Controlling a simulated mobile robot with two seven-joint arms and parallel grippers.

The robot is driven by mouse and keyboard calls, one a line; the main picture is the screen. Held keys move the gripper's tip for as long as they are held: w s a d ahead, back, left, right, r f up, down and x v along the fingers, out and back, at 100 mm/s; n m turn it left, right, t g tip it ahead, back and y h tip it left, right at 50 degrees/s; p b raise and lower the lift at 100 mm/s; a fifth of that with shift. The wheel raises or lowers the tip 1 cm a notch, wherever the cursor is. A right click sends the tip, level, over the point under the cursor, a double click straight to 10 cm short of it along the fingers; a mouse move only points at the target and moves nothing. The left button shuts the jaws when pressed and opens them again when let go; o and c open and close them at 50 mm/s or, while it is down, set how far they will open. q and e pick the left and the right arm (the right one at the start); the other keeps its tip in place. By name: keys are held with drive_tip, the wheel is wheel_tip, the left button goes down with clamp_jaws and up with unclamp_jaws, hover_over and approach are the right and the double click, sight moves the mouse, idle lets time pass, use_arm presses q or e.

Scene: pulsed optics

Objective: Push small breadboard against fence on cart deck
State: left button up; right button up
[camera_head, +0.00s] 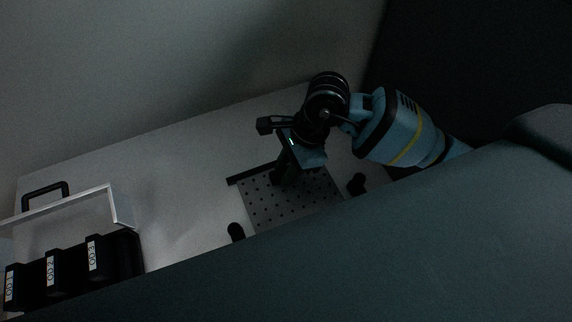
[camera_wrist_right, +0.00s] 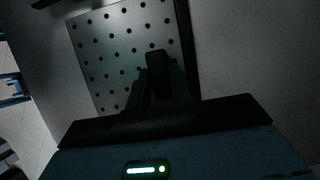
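The small breadboard (camera_head: 265,208), a grey plate with a grid of dark holes, lies on the light cart deck (camera_head: 185,165). It also shows in the right wrist view (camera_wrist_right: 98,60). The fence, a dark straight bar (camera_head: 246,174), runs along the board's far edge; it is at the right of the board in the wrist view (camera_wrist_right: 188,45). I cannot tell whether they touch. My right gripper (camera_head: 279,176) is low over the board near the fence side. Its fingers (camera_wrist_right: 157,68) look closed together, with nothing visible between them. My left gripper is out of view.
Black rounded pegs stand at the board's left (camera_head: 236,232) and right (camera_head: 357,184). At far left are a black case with labelled modules (camera_head: 95,258), a pale frame (camera_head: 122,208) and a black handle (camera_head: 45,191). The deck between case and board is clear.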

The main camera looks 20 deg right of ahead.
clamp_jaws()
drive_tip(key=o, duration=0.7)
unclamp_jaws()
drive_tip(key=shift+v, duration=3.95)
